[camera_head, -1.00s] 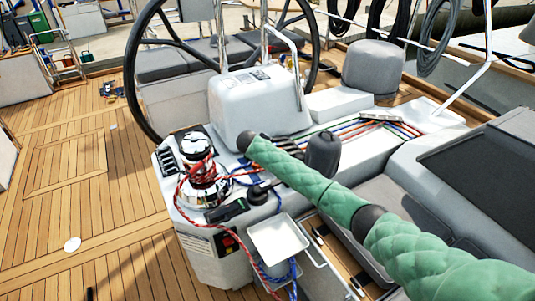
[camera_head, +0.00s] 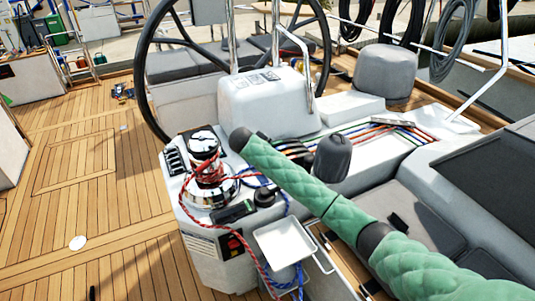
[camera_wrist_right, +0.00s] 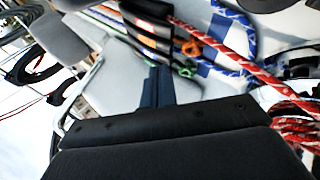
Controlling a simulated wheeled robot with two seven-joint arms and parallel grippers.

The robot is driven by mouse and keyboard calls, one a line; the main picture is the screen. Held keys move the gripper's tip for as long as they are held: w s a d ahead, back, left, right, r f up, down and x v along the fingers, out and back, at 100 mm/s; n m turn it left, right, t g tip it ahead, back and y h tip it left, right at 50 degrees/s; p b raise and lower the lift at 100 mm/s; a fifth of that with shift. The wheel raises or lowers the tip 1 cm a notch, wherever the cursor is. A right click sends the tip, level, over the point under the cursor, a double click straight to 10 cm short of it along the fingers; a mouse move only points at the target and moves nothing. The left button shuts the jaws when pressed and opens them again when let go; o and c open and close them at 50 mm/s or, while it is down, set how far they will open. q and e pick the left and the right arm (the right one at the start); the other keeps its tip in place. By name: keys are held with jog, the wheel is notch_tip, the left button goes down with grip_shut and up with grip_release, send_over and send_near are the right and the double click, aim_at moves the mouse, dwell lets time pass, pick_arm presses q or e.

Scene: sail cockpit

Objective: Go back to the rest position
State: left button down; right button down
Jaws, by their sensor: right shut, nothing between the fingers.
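My right arm (camera_head: 290,185), in a green quilted sleeve, reaches in from the lower right over the cockpit console. Its dark end (camera_head: 238,138) is near the winch (camera_head: 204,142) in the picture; the fingers are not clearly seen there. In the right wrist view my right gripper (camera_wrist_right: 157,82) shows as dark narrow fingers held together, shut and empty. Red and blue flecked ropes (camera_wrist_right: 235,70) lie beyond the fingers there. My left gripper is not in view.
The chrome winch carries red rope. A white tray (camera_head: 283,241) hangs at the console's front. A large black steering wheel (camera_head: 143,80) stands behind. The wooden deck (camera_head: 85,200) at left is mostly clear.

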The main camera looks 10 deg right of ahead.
dwell(0.4)
jog(key=s+f+m+g+y, duration=0.15)
jog(key=s+f, duration=0.25)
jog(key=s, duration=0.5)
jog(key=s+a+f+y, duration=0.15)
jog(key=s+f, duration=0.35)
jog(key=s, duration=0.5)
jog(key=s+d+f+g+y, duration=0.15)
jog(key=s+f, duration=0.25)
jog(key=s, duration=0.5)
jog(key=s+d+r+m, duration=0.1)
jog(key=s+d, duration=0.3)
jog(key=s, duration=0.6)
jog(key=s+d+r+m+y, duration=0.15)
jog(key=s+d, duration=0.25)
jog(key=s, duration=0.6)
jog(key=s+d+m, duration=0.2)
jog(key=s+d, duration=0.2)
jog(key=s, duration=0.6)
notch_tip(320, 180, down, 25)
jog(key=w+a+g, duration=0.2)
jog(key=s+f, duration=0.3)
jog(key=f, duration=0.7)
jog(key=s+f, duration=0.4)
jog(key=f, duration=0.6)
jog(key=shift+s+a+n, duration=0.2)
jog(key=shift+a+n, duration=0.1)
jog(key=shift+a, duration=0.05)
